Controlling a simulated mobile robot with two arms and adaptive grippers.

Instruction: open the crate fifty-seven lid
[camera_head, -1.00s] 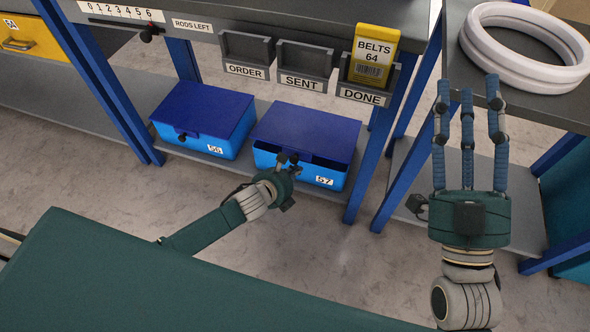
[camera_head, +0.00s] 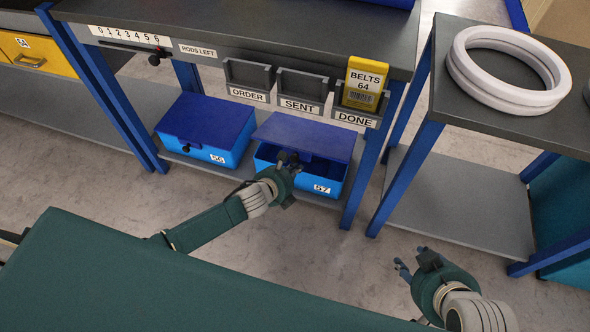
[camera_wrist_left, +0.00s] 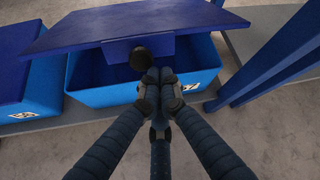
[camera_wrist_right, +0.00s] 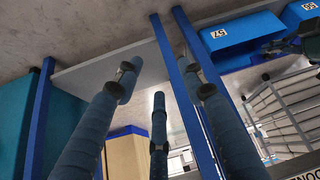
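Crate fifty-seven (camera_head: 270,171) is a light blue box on the low shelf, labelled 57. Its dark blue lid (camera_head: 315,133) is tilted up at the front, with a dark gap showing the inside. In the left wrist view the lid (camera_wrist_left: 200,22) has a flap with a round black knob (camera_wrist_left: 140,58). My left gripper (camera_head: 286,160) is at the crate's front, under the lid's front edge. Its fingertips (camera_wrist_left: 160,76) are together beside the knob; I cannot tell whether they touch it. My right gripper (camera_head: 402,266) is low at the right, empty, its fingers (camera_wrist_right: 150,85) spread.
Closed crate 56 (camera_head: 207,125) stands left of it. Above are the ORDER, SENT and DONE trays, with a yellow BELTS card (camera_head: 364,82) in DONE. A blue table leg (camera_head: 370,160) stands right of the crate. White rings (camera_head: 465,75) lie on the right table.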

